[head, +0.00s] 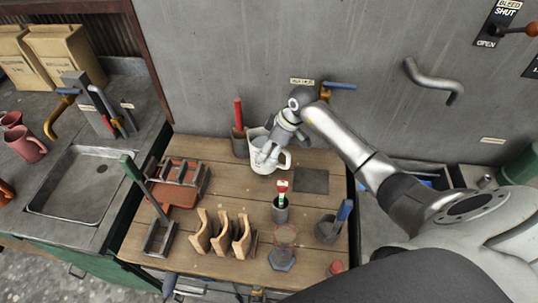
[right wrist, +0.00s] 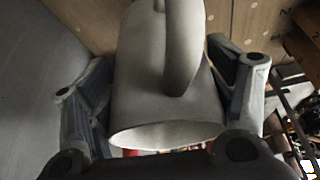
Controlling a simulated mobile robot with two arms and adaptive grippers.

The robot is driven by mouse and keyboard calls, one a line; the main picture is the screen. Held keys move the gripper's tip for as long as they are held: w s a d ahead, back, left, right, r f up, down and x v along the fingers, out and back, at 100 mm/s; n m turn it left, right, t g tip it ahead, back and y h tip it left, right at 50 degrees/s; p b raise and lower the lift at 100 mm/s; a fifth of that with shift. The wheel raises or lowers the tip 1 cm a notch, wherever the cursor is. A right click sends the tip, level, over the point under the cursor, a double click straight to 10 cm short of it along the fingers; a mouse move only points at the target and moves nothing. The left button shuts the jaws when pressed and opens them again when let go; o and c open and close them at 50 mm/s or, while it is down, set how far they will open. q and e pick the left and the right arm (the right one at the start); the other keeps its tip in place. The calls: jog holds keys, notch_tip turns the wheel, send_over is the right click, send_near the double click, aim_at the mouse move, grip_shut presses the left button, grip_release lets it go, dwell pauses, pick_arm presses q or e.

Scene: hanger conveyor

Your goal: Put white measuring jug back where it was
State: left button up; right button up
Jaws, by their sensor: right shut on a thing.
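The white measuring jug (head: 256,160) is at the back of the wooden table, near the grey wall, with its handle towards the right front. My right gripper (head: 274,149) reaches it from above and behind and is shut on it. In the right wrist view the jug (right wrist: 150,100) fills the space between the two fingers (right wrist: 165,85), its handle upward in the picture. I cannot tell whether the jug's base touches the table. A bare dark square (head: 311,181) lies on the table just right of the jug. My left gripper is not in view.
A holder with a red handle (head: 239,114) stands close left of the jug. In front are a cup with a red-and-white tool (head: 281,208), wooden racks (head: 222,236), a reddish tray (head: 180,190) and a blue-handled pot (head: 328,229). A sink (head: 85,182) lies left.

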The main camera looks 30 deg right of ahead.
jog(key=shift+f+p, duration=0.35)
jog(key=shift+f, duration=2)
jog(key=o, duration=1.9)
jog(key=b+v, duration=0.2)
jog(key=v, duration=0.5)
jog(key=shift+s+r, duration=0.15)
